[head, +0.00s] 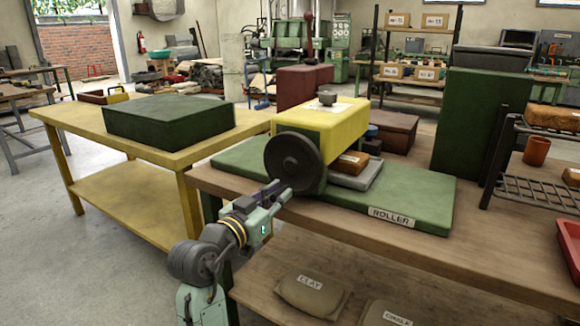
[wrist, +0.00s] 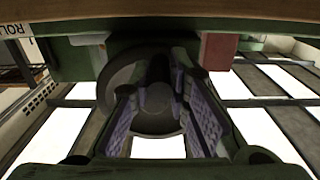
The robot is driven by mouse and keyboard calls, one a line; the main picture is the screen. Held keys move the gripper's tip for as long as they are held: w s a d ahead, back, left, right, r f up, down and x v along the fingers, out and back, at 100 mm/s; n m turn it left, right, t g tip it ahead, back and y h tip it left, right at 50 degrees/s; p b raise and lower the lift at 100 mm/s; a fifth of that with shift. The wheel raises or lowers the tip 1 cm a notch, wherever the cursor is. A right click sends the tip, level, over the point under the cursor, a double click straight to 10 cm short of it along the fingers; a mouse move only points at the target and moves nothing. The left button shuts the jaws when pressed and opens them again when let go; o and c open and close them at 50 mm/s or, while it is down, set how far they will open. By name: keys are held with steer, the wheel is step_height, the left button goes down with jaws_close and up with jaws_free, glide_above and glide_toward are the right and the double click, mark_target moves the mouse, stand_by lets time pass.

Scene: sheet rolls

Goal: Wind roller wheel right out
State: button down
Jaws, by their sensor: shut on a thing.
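The roller (head: 330,128) has a yellow housing on a green base labelled ROLLER (head: 418,205), standing on a wooden bench. Its dark round wheel (head: 293,162) faces the front left of the housing. My gripper (head: 280,190) is at the lower left part of the wheel. In the wrist view the wheel (wrist: 118,72) is straight ahead, and my gripper (wrist: 160,105) has its padded fingers on both sides of the wheel's dark handle (wrist: 158,92). It is shut on this handle. The fingers partly hide the handle in the wrist view.
A grey plate (head: 357,178) with a brown block (head: 352,162) lies beside the housing. A yellow table (head: 75,122) with a green box (head: 168,120) stands left. A tall green cabinet (head: 478,125) stands right. CLAY and CHALK sacks lie on the lower shelf.

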steer(key=shift+w+a+p, duration=0.7)
steer(key=shift+w+a, duration=1)
steer(key=shift+a, duration=0.9)
steer(key=shift+s+d+r+p, duration=0.1)
steer(key=shift+d+r+p, duration=0.2)
steer(key=shift+r+p, duration=0.55)
steer(key=shift+s+d+r+p, duration=0.15)
steer(key=shift+d+r+p, duration=0.2)
steer(key=shift+r, duration=0.95)
steer(key=shift+s+d+r+p, duration=0.1)
steer(key=shift+d+r+p, duration=0.35)
steer(key=shift+r, duration=0.6)
steer(key=shift+f, duration=0.15)
steer(key=c, duration=1.7)
jaws_free()
steer(key=o, duration=1.3)
steer(key=shift+a, duration=0.25)
glide_toward(270, 159)
steer(key=v, duration=0.2)
steer(key=shift+s+a+b, duration=0.2)
steer(key=shift+a+b, duration=0.05)
steer(key=shift+b, duration=0.15)
